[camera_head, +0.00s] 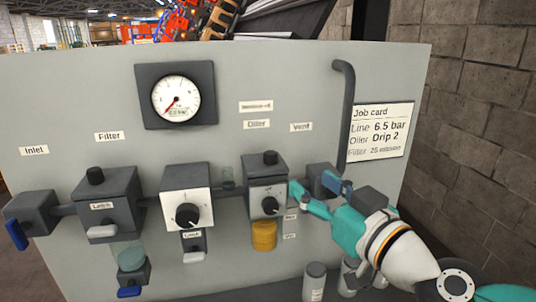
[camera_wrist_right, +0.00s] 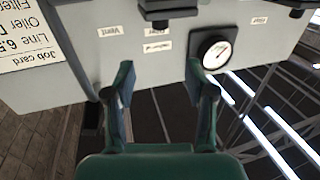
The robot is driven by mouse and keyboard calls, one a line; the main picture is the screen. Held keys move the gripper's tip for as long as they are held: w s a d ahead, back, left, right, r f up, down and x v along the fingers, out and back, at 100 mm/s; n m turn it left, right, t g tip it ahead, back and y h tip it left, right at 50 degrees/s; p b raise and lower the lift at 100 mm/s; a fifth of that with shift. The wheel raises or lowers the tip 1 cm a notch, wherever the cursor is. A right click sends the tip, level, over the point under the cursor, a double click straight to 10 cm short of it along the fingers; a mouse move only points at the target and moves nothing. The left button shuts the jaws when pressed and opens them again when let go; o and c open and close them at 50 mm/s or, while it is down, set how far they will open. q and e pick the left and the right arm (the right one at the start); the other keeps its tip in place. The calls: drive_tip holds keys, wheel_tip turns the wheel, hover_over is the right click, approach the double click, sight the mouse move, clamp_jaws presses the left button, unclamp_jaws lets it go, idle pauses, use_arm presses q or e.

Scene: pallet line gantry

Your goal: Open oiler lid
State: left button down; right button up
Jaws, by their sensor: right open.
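The oiler (camera_head: 264,172) is a dark block on the grey panel, with a black cap (camera_head: 270,158) on top, a white front plate with a knob (camera_head: 270,205) and a yellow bowl (camera_head: 264,236) below. My right gripper (camera_head: 312,192) is open just right of the oiler, partly covering the block under the Vent label. I cannot tell whether a finger touches the oiler. In the right wrist view the gripper (camera_wrist_right: 159,72) has spread fingers with nothing between them. That view is upside down; the oiler's dark underside-up block (camera_wrist_right: 168,8) shows at the top edge. My left gripper is not in view.
A pressure gauge (camera_head: 176,97) and job card (camera_head: 378,133) are on the panel (camera_head: 300,75). A bent pipe (camera_head: 346,110) rises behind my right gripper. A regulator (camera_head: 186,190) and filter (camera_head: 106,200) stand left of the oiler. Small canisters (camera_head: 314,282) stand below.

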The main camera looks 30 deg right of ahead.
sight(274, 156)
drive_tip(key=w+b, duration=0.3)
drive_tip(key=w, duration=1.2)
drive_tip(key=shift+w+f, duration=0.1)
drive_tip(key=shift+w, duration=0.1)
clamp_jaws()
